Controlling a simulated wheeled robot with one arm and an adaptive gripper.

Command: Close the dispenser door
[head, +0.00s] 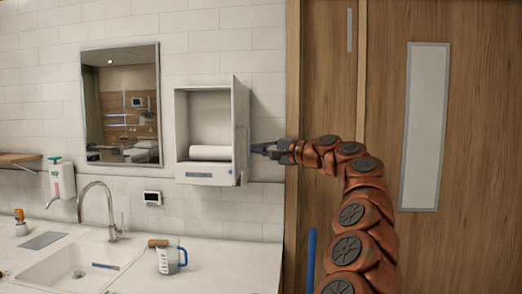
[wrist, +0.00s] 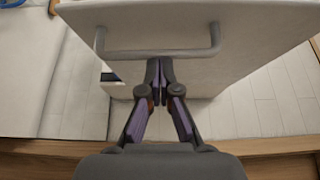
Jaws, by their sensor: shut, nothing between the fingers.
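The white dispenser (head: 203,180) is fixed to the tiled wall, with a white paper roll (head: 210,153) inside. Its door (head: 241,125) stands open, swung out at the right side of the box and seen nearly edge-on. My gripper (head: 257,149) is just right of the door, at its outer side. In the wrist view the door panel (wrist: 240,25) fills the upper part, with a grey bar handle (wrist: 190,53) on it. My gripper (wrist: 159,66) is shut and empty, its tips by the middle of the handle. Whether they touch the door or handle I cannot tell.
Below is a counter with a sink (head: 70,262), a tap (head: 100,205) and a measuring jug (head: 169,258). A mirror (head: 121,105) hangs left of the dispenser, a soap bottle (head: 62,180) further left. A wooden door (head: 330,80) stands behind my arm.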

